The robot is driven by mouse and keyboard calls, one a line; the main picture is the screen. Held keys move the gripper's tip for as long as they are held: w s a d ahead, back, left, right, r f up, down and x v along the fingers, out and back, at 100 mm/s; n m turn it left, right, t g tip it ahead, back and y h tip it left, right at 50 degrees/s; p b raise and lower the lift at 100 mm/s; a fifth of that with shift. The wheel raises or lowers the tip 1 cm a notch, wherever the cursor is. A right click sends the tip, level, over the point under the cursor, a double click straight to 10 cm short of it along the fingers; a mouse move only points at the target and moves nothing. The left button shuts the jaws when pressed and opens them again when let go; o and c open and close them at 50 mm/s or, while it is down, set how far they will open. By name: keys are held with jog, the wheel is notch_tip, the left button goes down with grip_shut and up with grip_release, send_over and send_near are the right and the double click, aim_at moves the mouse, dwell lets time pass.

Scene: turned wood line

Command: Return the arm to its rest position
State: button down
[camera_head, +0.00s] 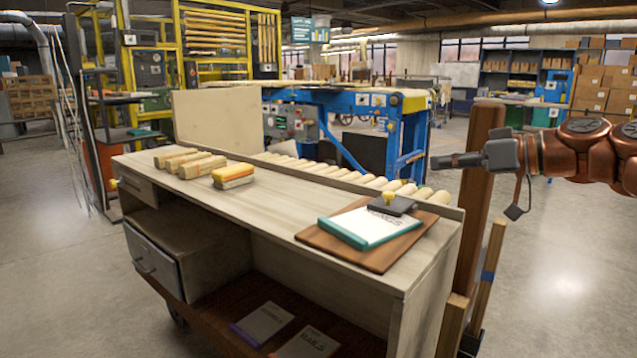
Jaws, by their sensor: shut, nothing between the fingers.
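My gripper (456,160) is at the right of the head camera view, pointing left. It is shut and empty, held in the air beyond the right end of the wooden workbench (265,215). My copper-coloured arm (590,152) reaches in from the right edge, roughly level. A cable with a small dark plug hangs below the gripper's wrist. The gripper appears apart from the bench and from the upright wooden post behind it.
A brown wooden post (482,190) stands beside the bench's right end, close to my gripper. A clipboard (370,228) lies on the bench, with wood blocks (190,162) at its left and a row of turned pieces (320,167) along the back. Open floor (565,270) lies at right.

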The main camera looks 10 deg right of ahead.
jog(key=s+a+r+g+h+p, duration=0.2)
jog(key=s+a+r+g+p, duration=0.1)
jog(key=s+a+p, duration=0.55)
jog(key=s+a+r+g+h+p, duration=0.25)
jog(key=s+a+p, duration=0.25)
jog(key=a+p, duration=0.5)
jog(key=s+d+f+m+g+h+p, duration=0.1)
jog(key=s+d+m+g+h+p, duration=0.2)
jog(key=s+p, duration=0.6)
jog(key=s+d+f+m+g+h+p, duration=0.2)
jog(key=s+d+m+g+h+p, duration=0.1)
jog(key=s+p, duration=0.6)
jog(key=s+d+h, duration=0.1)
jog(key=s, duration=0.3)
jog(key=shift+s+d+m, duration=0.15)
jog(key=shift+s+m, duration=0.15)
jog(key=shift+s, duration=0.05)
